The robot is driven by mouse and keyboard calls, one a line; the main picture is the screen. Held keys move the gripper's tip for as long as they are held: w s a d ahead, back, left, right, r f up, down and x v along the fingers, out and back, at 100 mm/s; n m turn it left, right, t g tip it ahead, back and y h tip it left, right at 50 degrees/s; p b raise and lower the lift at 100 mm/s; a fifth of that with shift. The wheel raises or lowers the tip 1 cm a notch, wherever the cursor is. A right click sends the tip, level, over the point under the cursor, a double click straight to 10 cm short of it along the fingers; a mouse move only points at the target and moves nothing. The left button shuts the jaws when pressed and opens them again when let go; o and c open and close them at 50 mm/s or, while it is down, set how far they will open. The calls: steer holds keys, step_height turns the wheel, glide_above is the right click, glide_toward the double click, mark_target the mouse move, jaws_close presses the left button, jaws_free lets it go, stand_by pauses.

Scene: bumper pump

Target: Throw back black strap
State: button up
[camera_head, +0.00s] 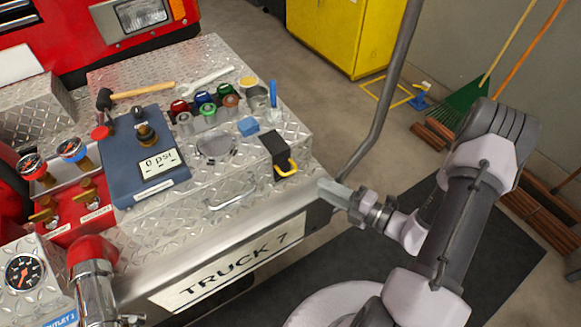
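The black strap (274,148) lies over the front right edge of the diamond-plate bumper top. A yellow loop or buckle (288,167) sits at its lower end. My gripper (331,192) is to the right of and below the strap, beside the bumper's right end. A clear gap shows between the gripper tip and the yellow loop. The gripper is seen from the side, so its finger opening cannot be made out. I see nothing held in it.
A grey upright pole (398,70) rises behind my gripper. A lid handle (232,198) is at left.

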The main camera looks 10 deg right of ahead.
mark_target(292, 171)
steer(key=b+x, duration=0.2)
steer(key=x, duration=1)
steer(key=shift+b, duration=0.35)
steer(key=shift+c, duration=0.2)
jaws_close()
stand_by(0.4)
